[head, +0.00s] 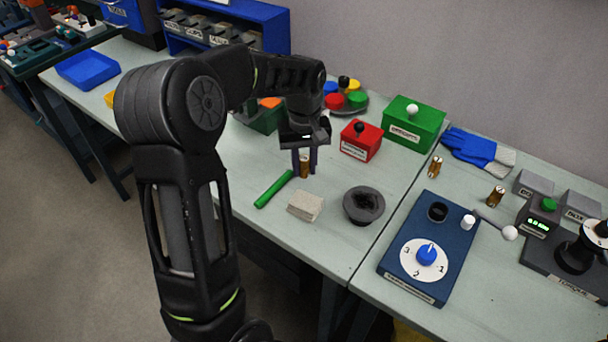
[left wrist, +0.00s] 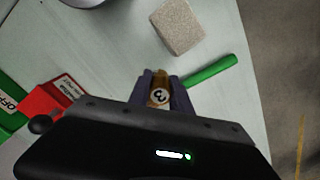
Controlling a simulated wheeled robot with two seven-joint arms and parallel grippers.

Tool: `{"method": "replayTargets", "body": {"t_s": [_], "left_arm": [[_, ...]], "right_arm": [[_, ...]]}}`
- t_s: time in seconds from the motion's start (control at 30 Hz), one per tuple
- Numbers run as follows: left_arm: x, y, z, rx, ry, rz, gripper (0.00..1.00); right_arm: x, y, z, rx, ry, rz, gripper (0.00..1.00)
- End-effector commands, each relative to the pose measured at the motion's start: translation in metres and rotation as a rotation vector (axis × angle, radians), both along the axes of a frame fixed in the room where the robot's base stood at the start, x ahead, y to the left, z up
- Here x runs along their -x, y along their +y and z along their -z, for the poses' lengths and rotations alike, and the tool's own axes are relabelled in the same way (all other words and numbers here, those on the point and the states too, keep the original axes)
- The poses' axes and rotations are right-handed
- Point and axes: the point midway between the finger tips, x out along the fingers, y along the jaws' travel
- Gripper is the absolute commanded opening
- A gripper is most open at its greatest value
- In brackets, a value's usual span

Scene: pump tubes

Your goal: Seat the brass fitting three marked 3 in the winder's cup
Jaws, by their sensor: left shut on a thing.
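My left gripper (head: 304,164) is shut on a brass fitting (head: 304,168) over the left table, between the green rod and the red box. In the left wrist view the held fitting (left wrist: 159,92) shows a white disc marked 3 between the fingers (left wrist: 160,85). The winder (head: 425,250) is a blue box on the right table, with a black cup (head: 437,211), a white-knobbed crank and a dial marked 1, 2, 3. Two other brass fittings stand near it, one behind the cup (head: 435,166) and one to its right (head: 496,196). My right gripper is not in view.
A green rod (head: 273,190), a beige block (head: 305,206) and a dark round bowl (head: 364,205) lie in front of the gripper. A red box (head: 360,141) and a green box (head: 413,123) with knobs stand behind. Blue gloves (head: 472,147) lie at the back right.

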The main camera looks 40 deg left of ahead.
Motion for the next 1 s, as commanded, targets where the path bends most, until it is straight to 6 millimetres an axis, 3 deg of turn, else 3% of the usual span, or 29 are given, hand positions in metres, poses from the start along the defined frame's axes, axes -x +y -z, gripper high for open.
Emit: {"method": "replayTargets", "body": {"t_s": [0.17, 0.43, 0.83, 0.87, 1.0], "left_arm": [[0.0, 0.0, 0.003, 0.0, 0.001, 0.0, 0.0], [0.0, 0.0, 0.035, 0.001, 0.001, 0.0, 0.0], [0.0, 0.0, 0.041, 0.0, 0.0, 0.0, 0.0], [0.0, 0.0, 0.041, 0.0, 0.0, 0.0, 0.26], [0.0, 0.0, 0.04, 0.0, 0.0, 0.0, 0.38]], "right_arm": [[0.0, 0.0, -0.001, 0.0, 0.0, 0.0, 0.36], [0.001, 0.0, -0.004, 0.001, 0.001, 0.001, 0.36], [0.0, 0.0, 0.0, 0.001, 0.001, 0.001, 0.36], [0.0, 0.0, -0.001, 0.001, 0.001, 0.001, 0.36], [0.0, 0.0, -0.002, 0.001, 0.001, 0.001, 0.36]]}}
